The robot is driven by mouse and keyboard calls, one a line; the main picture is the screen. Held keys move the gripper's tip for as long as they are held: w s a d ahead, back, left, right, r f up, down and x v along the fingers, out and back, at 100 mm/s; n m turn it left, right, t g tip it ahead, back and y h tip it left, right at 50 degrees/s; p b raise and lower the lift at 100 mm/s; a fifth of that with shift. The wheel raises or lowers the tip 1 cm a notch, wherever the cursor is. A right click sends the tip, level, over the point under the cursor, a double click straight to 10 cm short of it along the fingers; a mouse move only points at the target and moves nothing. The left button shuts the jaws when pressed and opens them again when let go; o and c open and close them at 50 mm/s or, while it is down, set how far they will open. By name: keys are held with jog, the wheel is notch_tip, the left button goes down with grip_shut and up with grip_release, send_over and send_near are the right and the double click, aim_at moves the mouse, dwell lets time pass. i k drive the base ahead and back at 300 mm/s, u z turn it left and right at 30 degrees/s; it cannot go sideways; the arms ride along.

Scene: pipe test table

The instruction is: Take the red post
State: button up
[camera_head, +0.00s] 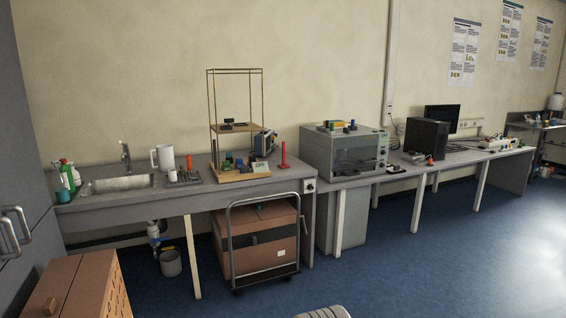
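A thin red post (283,153) stands upright on a wider red base. It is on the grey workbench (260,187), near the bench's right end and just right of a tall open frame (210,105). The post looks unobstructed from here. My gripper is not in view.
The frame stands on a wooden board with small blocks and a little sign. A sink (120,185) is at the left, with a white jug (163,158) nearby. A cart with brown boxes (258,240) stands under the bench. A grey boxy machine (344,152) is to the right. Blue floor (400,270) is open in front.

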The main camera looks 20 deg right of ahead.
aim_at(284, 165)
jog(key=z, duration=0.5)
jog(key=k, duration=0.6)
jog(key=z, duration=1)
jog(key=i, duration=4.45)
jog(key=u, duration=0.65)
jog(key=i, duration=1.45)
jog(key=u, duration=1.9)
jog(key=i, duration=1.2)
jog(key=u, duration=0.65)
jog(key=i, duration=0.45)
jog(key=u, duration=0.05)
